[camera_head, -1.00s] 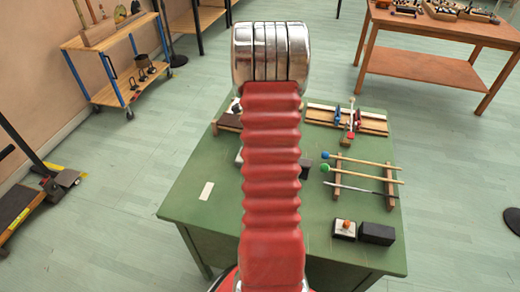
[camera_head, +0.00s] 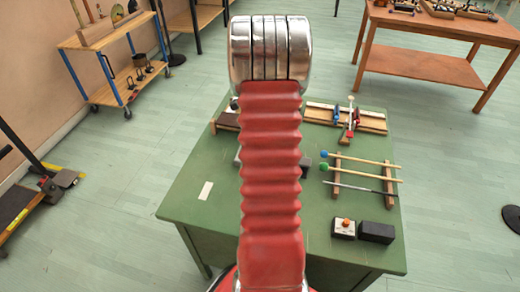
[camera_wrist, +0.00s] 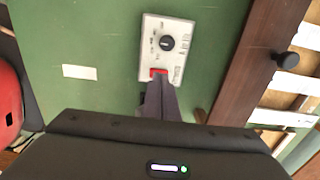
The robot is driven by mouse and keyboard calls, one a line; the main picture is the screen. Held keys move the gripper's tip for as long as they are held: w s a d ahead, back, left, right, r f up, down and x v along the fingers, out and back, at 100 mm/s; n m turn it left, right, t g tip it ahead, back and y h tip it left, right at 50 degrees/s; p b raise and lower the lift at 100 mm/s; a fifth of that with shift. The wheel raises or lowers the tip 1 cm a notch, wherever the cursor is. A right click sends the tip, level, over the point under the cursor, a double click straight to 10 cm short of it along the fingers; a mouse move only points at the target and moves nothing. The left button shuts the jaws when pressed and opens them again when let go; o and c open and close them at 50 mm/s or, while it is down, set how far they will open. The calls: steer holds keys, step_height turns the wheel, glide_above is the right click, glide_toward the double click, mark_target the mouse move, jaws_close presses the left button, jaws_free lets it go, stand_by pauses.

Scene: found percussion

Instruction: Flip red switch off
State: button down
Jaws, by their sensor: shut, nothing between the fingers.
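The red switch (camera_wrist: 158,72) is on the lower edge of a light grey control box (camera_wrist: 150,45) in the wrist view. The box also carries a black round knob (camera_wrist: 167,43) and small dark markings. My gripper (camera_wrist: 159,82) is shut and empty, with its dark fingertips right at the switch and overlapping its lower edge. I cannot tell whether they touch it or which way it is set. In the head view my red arm hides the gripper and nearly all of the box.
The box lies on a green table (camera_head: 190,215). A white card (camera_head: 205,190) lies on its left. Mallets (camera_head: 365,162) rest on a wooden rack (camera_head: 389,185) at the right. A wooden frame with a dark knob (camera_wrist: 286,60) stands close right of the box in the wrist view.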

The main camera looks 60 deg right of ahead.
step_height(320, 180, up, 12)
steer(key=shift+w+d, duration=0.3)
steer(key=shift+d, duration=0.1)
steer(key=c, duration=2.5)
jaws_free()
steer(key=shift+c, duration=0.2)
